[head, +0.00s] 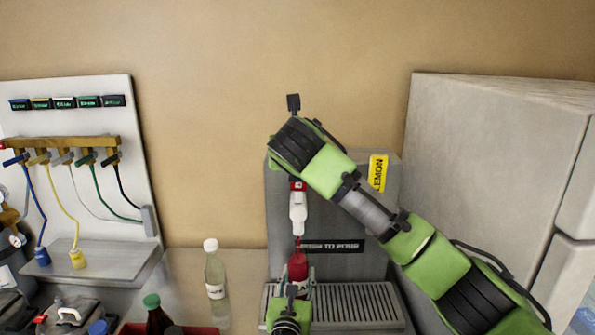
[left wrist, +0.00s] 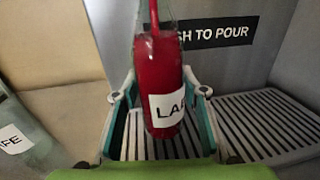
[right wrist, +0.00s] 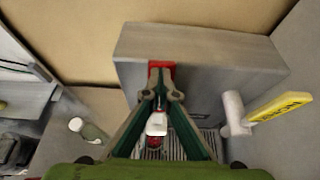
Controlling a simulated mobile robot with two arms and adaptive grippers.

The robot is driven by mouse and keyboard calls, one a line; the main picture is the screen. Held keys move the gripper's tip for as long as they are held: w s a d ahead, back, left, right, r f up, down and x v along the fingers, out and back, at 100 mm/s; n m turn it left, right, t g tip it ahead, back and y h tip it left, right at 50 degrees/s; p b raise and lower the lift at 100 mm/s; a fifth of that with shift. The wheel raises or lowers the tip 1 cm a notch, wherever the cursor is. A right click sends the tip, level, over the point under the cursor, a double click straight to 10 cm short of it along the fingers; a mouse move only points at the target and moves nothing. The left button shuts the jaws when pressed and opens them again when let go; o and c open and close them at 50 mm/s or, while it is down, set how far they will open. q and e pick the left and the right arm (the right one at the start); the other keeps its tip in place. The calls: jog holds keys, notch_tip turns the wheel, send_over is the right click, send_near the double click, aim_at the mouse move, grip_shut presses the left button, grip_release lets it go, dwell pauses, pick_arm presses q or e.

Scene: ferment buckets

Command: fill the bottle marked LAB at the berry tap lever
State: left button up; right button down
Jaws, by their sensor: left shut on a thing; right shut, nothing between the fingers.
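The bottle marked LA, its last letter cut off (left wrist: 165,100), stands upright under the white tap spout (head: 298,212). It looks red up to about its shoulder, and a red stream enters its neck. It also shows in the head view (head: 298,267). My left gripper (left wrist: 160,105) is shut around it, over the drip grate (head: 355,303). My right gripper (right wrist: 162,92) is shut and empty, its fingertips at the red tap lever (right wrist: 160,68); whether they touch cannot be told. In the head view my right arm hides most of that lever.
The yellow LEMON lever (head: 377,172) is to the right on the grey dispenser (head: 280,220). A clear, white-capped bottle (head: 215,272) stands to the left. A green-capped dark bottle (head: 156,315) is at the front left. A large grey cabinet (head: 490,170) bounds the right.

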pick_arm(q)
jog(key=shift+r, duration=0.15)
pick_arm(e)
jog(key=w+r+v, duration=0.1)
jog(key=r+v, duration=0.2)
jog(key=v, duration=1)
pick_arm(q)
jog(key=shift+s, duration=0.1)
pick_arm(e)
jog(key=shift+r, duration=0.2)
dwell(1.2)
